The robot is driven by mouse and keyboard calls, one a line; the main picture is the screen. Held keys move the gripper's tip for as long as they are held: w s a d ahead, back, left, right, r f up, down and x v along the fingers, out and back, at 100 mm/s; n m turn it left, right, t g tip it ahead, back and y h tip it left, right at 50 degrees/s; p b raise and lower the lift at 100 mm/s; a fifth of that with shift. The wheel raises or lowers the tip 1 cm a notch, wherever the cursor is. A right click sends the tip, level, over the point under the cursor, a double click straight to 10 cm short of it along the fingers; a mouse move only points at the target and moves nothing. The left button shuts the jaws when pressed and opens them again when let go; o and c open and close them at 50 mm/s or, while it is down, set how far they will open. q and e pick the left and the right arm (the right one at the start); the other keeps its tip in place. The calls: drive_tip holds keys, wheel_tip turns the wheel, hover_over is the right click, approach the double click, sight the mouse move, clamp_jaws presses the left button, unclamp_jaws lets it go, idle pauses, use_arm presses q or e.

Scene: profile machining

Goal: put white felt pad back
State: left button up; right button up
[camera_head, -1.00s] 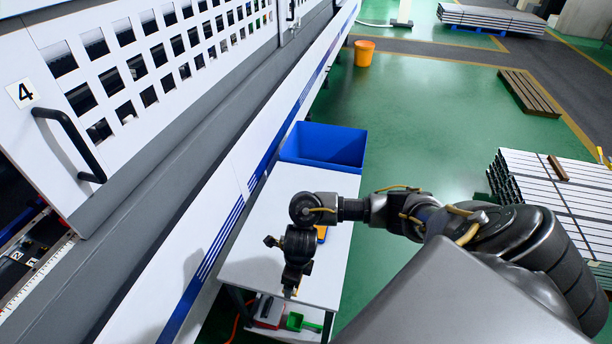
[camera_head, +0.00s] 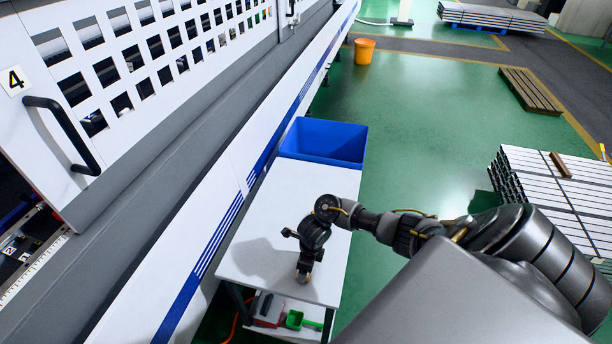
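My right arm reaches in from the right over the white table (camera_head: 265,205). My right gripper (camera_head: 303,277) points down above the table's front part. Its fingertips are small and close together, with a pale tan spot at the tip. I cannot tell whether they are open or shut, or whether they touch the tabletop. I cannot make out a white felt pad on the white tabletop; the arm covers part of that surface. My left gripper is not in view.
A blue bin (camera_head: 325,142) stands at the table's far end. A green scoop-like item (camera_head: 294,320) and a red-and-grey box (camera_head: 267,309) sit on the lower shelf. The white machine (camera_head: 180,215) runs along the left. An orange bucket (camera_head: 364,50) stands on open green floor.

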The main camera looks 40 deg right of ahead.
drive_tip(key=shift+f, duration=0.25)
drive_tip(key=shift+f+b, duration=0.1)
drive_tip(key=shift+b, duration=0.2)
drive_tip(key=o, duration=0.8)
drive_tip(key=shift+r+p, duration=0.4)
drive_tip(key=shift+p, duration=0.05)
drive_tip(key=r, duration=0.4)
drive_tip(key=r+p, duration=0.1)
drive_tip(key=r, duration=0.2)
drive_tip(key=s+d+r+p, duration=0.1)
drive_tip(key=r, duration=0.3)
drive_tip(key=shift+s+r, duration=0.1)
drive_tip(key=shift+r, duration=0.2)
